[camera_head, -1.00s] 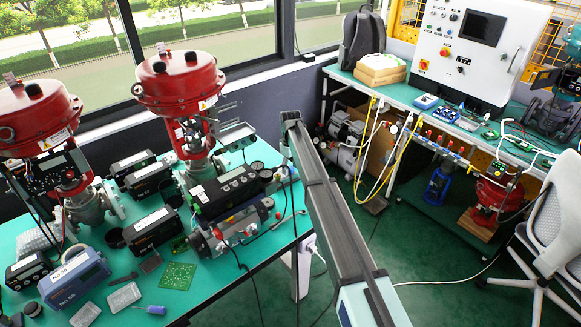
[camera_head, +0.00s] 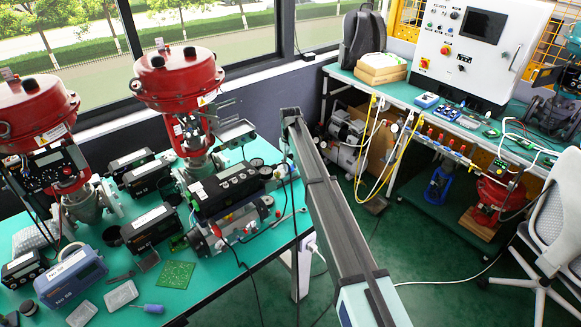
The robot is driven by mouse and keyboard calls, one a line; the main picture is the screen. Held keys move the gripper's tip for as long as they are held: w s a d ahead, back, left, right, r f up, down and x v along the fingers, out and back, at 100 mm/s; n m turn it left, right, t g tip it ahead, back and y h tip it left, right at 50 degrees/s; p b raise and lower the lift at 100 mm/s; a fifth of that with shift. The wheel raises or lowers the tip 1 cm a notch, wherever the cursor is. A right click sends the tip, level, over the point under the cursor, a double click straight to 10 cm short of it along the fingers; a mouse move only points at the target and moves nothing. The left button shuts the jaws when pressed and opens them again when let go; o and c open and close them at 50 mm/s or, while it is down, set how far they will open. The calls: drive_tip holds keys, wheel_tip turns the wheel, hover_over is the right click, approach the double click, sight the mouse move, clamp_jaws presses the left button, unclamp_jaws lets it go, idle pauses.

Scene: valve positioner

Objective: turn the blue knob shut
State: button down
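A row of small coloured valve knobs (camera_head: 440,139) sits on a manifold along the front edge of the right bench. They are too small for me to tell surely which one is blue. Another manifold with fittings (camera_head: 226,232) lies on the left table, in front of the black positioner (camera_head: 226,187) of the middle red valve actuator (camera_head: 178,80). No blue knob shows clearly there. My gripper is not in view, so its distance from any knob cannot be seen.
The left teal table (camera_head: 215,285) is crowded with black devices, a blue-grey box (camera_head: 72,277), a green circuit board (camera_head: 175,274) and a screwdriver (camera_head: 148,308). A white control cabinet (camera_head: 430,45) stands on the right bench. An office chair (camera_head: 553,225) stands at right. Green floor (camera_head: 430,265) is open between.

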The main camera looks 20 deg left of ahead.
sight(290, 166)
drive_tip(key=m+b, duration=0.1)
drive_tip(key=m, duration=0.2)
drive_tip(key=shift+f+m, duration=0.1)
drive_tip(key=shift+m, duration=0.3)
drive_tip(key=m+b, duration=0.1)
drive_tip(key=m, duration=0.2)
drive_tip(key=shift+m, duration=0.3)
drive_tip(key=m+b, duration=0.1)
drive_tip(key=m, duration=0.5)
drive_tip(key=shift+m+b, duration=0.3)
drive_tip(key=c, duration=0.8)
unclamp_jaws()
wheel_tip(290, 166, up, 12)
